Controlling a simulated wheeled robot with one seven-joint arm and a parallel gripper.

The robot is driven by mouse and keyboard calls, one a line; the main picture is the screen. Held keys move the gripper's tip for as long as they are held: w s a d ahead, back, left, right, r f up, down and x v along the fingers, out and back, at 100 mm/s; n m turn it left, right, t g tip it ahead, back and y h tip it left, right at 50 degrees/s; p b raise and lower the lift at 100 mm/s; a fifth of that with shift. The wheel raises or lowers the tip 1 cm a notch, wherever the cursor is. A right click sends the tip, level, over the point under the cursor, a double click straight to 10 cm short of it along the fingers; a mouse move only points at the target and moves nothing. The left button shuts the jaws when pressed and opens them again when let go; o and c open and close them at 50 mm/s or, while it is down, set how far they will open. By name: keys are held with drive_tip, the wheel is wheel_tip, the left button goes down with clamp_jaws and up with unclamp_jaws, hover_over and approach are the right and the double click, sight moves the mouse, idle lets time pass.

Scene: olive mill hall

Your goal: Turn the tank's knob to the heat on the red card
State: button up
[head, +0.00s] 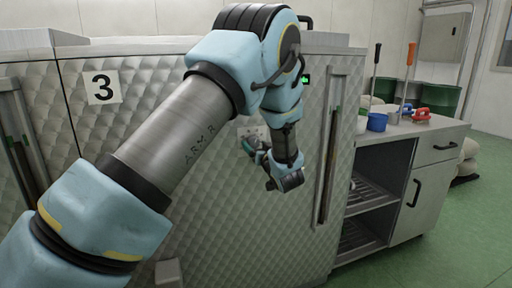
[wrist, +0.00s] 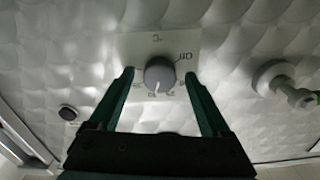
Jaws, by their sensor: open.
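A light line on the knob points down and slightly left. My gripper (wrist: 158,80) is open, with one green finger on each side of the knob and a gap on both sides. In the head view my gripper (head: 262,165) is at the tank's front and hides the knob. I see no red card.
In the wrist view a pale valve or tap (wrist: 285,85) sticks out to the right of the knob, and a dark round button (wrist: 68,113) is at left. In the head view a metal bench (head: 425,130) with a blue cup (head: 377,122) stands at right. Green floor (head: 460,230) is open there.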

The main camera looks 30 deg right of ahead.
drive_tip(key=s+a+b, duration=0.1)
drive_tip(key=s+b, duration=0.1)
drive_tip(key=s, duration=0.8)
drive_tip(key=shift+s, duration=0.25)
drive_tip(key=shift+a, duration=0.15)
drive_tip(key=w+a+f+g+h+p, duration=0.1)
drive_tip(key=w+a+g, duration=0.3)
drive_tip(key=a, duration=0.5)
drive_tip(key=w+a+g+p, duration=0.1)
drive_tip(key=w+a+g, duration=0.3)
drive_tip(key=a, duration=0.6)
drive_tip(key=s+a+n+g+y+p, duration=0.1)
drive_tip(key=s+a+g, duration=0.3)
drive_tip(key=s+a, duration=0.4)
drive_tip(key=s+a+f+n+g+y+p, duration=0.1)
drive_tip(key=s+a+g, duration=0.3)
drive_tip(key=s+a, duration=0.5)
drive_tip(key=a+y, duration=0.1)
drive_tip(key=a, duration=0.6)
drive_tip(key=shift+a, duration=0.15)
